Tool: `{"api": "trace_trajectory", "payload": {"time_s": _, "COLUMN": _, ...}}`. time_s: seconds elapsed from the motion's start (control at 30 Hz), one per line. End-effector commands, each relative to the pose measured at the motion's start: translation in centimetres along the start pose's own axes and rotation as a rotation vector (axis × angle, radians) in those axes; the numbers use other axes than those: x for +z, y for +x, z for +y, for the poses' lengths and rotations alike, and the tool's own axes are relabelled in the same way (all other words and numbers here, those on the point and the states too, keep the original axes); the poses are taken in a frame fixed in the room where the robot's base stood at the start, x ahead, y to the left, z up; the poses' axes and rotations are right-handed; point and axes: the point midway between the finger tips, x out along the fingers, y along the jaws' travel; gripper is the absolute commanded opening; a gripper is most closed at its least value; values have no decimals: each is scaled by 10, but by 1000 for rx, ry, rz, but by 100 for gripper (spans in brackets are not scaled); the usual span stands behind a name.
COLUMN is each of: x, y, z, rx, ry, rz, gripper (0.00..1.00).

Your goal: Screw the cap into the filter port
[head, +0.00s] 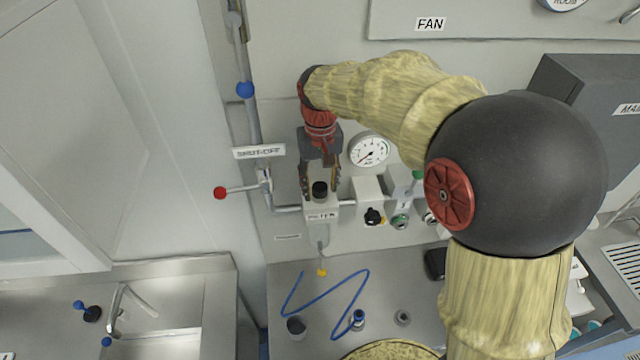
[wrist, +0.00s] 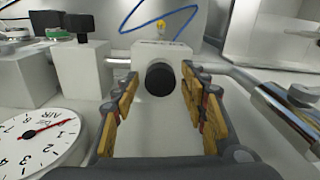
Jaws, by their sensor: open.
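The black round cap (head: 320,188) sits on top of the white filter block (head: 321,213), at the port. In the wrist view the cap (wrist: 160,79) shows as a black disc on the block (wrist: 153,108). How deep it sits in the port cannot be told. My gripper (head: 320,192) points down over the block, with one finger on each side of the cap. In the wrist view my gripper (wrist: 161,90) is open, with clear gaps between its yellow-padded fingers and the cap.
A pressure gauge (head: 369,150) and a box with a black knob (head: 374,216) stand right of the filter. A red-knobbed shut-off lever (head: 220,193) is to the left. Below, a blue hose (head: 335,300) and small fittings lie on the steel counter.

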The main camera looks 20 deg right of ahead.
Motion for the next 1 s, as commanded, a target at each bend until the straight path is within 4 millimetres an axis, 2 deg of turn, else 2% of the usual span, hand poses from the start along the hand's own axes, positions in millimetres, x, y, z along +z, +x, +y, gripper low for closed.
{"api": "trace_trajectory", "payload": {"time_s": 0.2, "x": 0, "y": 0, "z": 0, "rx": 0, "ry": -210, "rz": 0, "gripper": 43}}
{"api": "trace_trajectory", "payload": {"time_s": 0.57, "x": 0, "y": 0, "z": 0, "rx": 0, "ry": -257, "rz": 0, "gripper": 43}}
{"api": "trace_trajectory", "payload": {"time_s": 0.83, "x": 0, "y": 0, "z": 0, "rx": 0, "ry": -520, "rz": 0, "gripper": 43}}
{"api": "trace_trajectory", "payload": {"time_s": 1.0, "x": 0, "y": 0, "z": 1, "rx": 0, "ry": -594, "rz": 0, "gripper": 43}}
